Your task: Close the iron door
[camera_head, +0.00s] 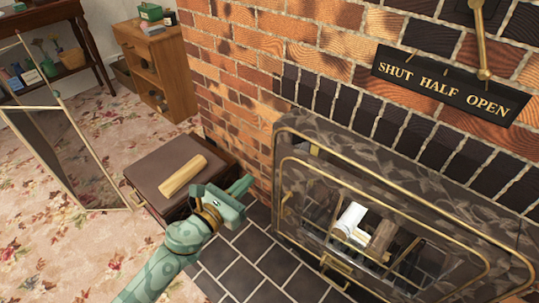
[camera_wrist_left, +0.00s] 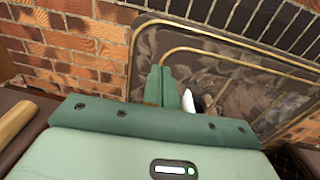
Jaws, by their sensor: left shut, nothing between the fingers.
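The iron door (camera_head: 290,190) is part of a dark, marbled fireplace front with brass trim at the right of the head view. Inside its inner brass frame I see a white roll (camera_head: 350,219) and brown pieces. A small brass fitting (camera_head: 338,264) shows low on the front. I cannot tell how far the door stands open. The marbled front also fills the right of the left wrist view (camera_wrist_left: 150,48). My left gripper (camera_head: 241,187) is shut and empty, left of the front and apart from it in the head view. Its fingers (camera_wrist_left: 166,85) show together in the wrist view. My right gripper is not in view.
A brown-topped box (camera_head: 150,165) with a light wooden cylinder (camera_head: 183,176) on it stands beside my left arm. A brass lever (camera_head: 482,40) hangs over a SHUT HALF OPEN sign (camera_head: 440,85). Dark hearth tiles (camera_head: 255,265) are clear.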

